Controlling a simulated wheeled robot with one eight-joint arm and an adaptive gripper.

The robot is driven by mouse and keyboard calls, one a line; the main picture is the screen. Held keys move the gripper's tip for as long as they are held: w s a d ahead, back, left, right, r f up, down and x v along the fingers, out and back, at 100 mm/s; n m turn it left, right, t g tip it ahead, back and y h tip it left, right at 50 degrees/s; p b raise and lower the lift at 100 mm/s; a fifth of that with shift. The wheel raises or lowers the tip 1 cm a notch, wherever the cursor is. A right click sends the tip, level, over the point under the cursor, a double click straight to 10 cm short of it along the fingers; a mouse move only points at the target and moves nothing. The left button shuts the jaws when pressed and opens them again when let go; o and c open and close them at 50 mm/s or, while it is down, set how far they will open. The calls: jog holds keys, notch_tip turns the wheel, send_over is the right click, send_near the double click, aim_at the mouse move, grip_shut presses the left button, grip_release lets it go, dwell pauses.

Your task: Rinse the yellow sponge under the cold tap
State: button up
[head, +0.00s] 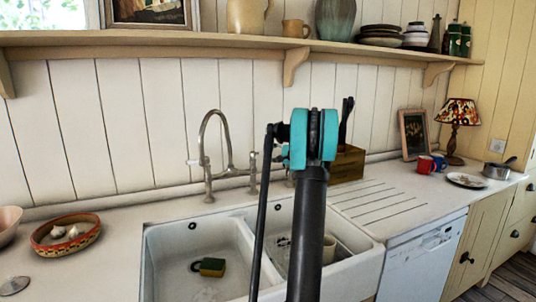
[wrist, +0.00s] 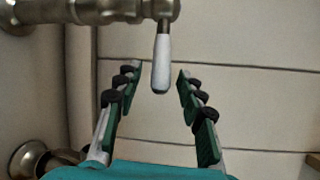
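The yellow sponge (head: 211,267), with a dark green side, lies on the floor of the left sink basin (head: 168,258). The brass-coloured tap (head: 208,165) stands behind the basins, its tall curved spout over the left one. No water shows from the spout. In the wrist view, a white tap lever (wrist: 161,62) hangs from a metal valve body (wrist: 100,10). My gripper (wrist: 157,74) is open, its fingers either side of the lever's lower end with gaps on both sides. I cannot tell how deep the lever sits between them. In the head view my arm hides the fingers.
The right basin (head: 340,278) holds a pale cup (head: 329,248) and other dishes, partly hidden by my arm. A wooden box (head: 347,164) stands behind the ribbed drainboard (head: 378,203). A patterned bowl (head: 67,232) is on the left counter. A shelf (head: 230,39) runs above.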

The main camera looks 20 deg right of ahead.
jog(key=shift+w, duration=0.15)
jog(key=shift+a, duration=0.1)
grip_shut()
dwell(0.3)
